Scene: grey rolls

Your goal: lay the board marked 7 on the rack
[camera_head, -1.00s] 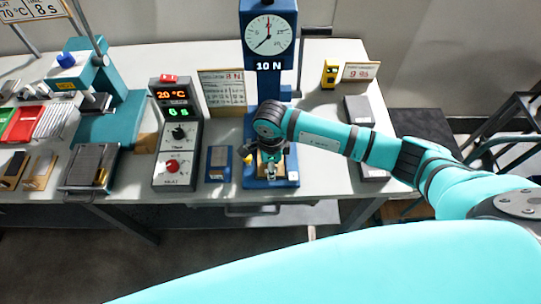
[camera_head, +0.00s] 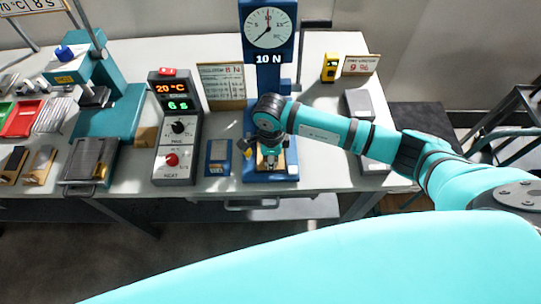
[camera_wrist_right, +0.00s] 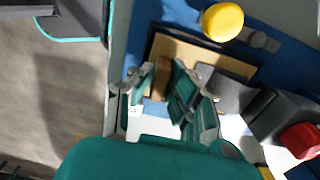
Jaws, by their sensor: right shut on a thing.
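My right gripper (camera_head: 268,160) is low over the blue base (camera_head: 285,176) of the press. In the right wrist view, its fingers (camera_wrist_right: 160,82) are shut on a small brown piece (camera_wrist_right: 157,86), mostly hidden between them. A tan board with a dark edge (camera_wrist_right: 195,52) lies on the blue base, right by the fingers; I cannot tell whether the held piece is part of it. No mark 7 is readable on any board. A pale slatted rack (camera_head: 54,115) stands at the far left of the table. My left gripper is not in view.
A grey control box (camera_head: 178,145) and a small blue block (camera_head: 218,157) stand left of the press. A dial gauge (camera_head: 268,27) tops the press. Two small boards (camera_head: 40,165) and a metal plate (camera_head: 80,168) lie at left. Grey blocks (camera_head: 360,103) lie at right.

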